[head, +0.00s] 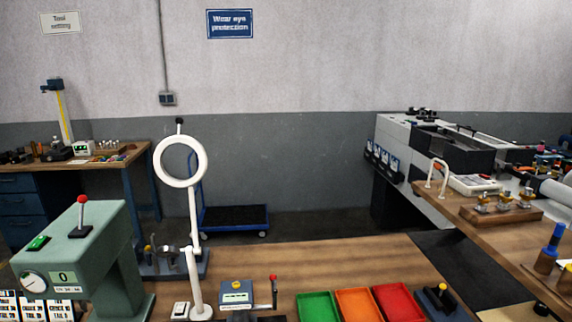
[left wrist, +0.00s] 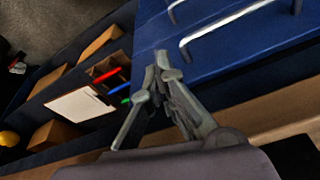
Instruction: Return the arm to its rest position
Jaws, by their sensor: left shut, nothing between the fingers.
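My left gripper (left wrist: 160,68) shows in the left wrist view with its two grey fingers together and nothing between them. It hangs in front of a blue cabinet front (left wrist: 225,65) with metal bar handles; I cannot tell how close it is. Neither arm shows in the head view. My right gripper is in neither view.
The head view shows a wooden bench with green (head: 318,306), orange (head: 358,304) and red (head: 398,302) trays. A white ring lamp (head: 193,220) and a green machine (head: 85,250) stand left. The wrist view shows a white sheet (left wrist: 80,105) beside coloured pens.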

